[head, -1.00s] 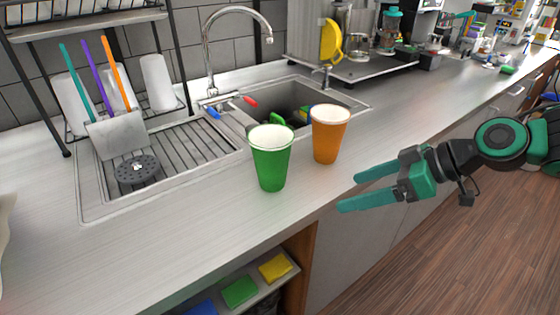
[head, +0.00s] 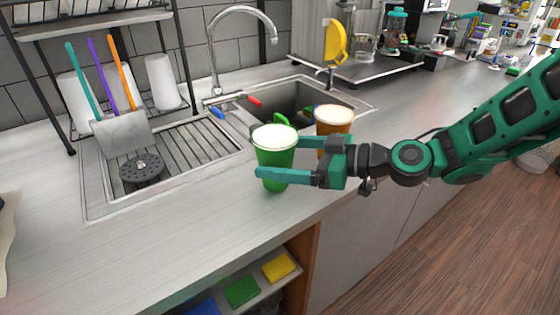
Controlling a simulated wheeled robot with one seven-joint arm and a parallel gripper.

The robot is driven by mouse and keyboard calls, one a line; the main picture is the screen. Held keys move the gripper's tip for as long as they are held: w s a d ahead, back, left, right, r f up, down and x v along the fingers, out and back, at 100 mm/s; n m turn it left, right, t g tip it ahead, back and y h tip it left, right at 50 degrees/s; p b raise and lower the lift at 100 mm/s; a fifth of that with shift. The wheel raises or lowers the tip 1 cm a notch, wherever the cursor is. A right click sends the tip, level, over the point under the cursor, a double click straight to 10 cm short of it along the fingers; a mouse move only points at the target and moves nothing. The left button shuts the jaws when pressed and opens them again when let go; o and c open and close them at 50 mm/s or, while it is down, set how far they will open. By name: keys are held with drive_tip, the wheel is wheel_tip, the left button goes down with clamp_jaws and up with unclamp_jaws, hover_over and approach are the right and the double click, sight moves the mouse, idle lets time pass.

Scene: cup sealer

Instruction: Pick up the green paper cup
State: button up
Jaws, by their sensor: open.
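The green paper cup (head: 274,146) stands upright on the counter in front of the sink, with a white top. My gripper (head: 278,158) is open and level, reaching in from the right. Its near finger passes in front of the green cup's lower part. The far finger reaches toward the cup's right side, and its tip is partly hidden by the cup. I cannot tell whether either finger touches the cup. The orange cup (head: 334,119) stands just behind my gripper, its lower part hidden by it.
The sink (head: 300,95) with a tall faucet (head: 212,50) lies behind the cups. A drain board with a perforated black utensil (head: 140,168) and a dish rack are at left. The counter's front left (head: 190,225) is clear. Coloured sponges (head: 242,290) lie on a shelf below.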

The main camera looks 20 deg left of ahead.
sight(260, 155)
drive_tip(key=shift+x, duration=2.55)
drive_tip(key=shift+s, duration=0.15)
drive_tip(key=shift+c, duration=0.7)
drive_tip(key=c, duration=1.1)
drive_tip(key=shift+r, duration=0.1)
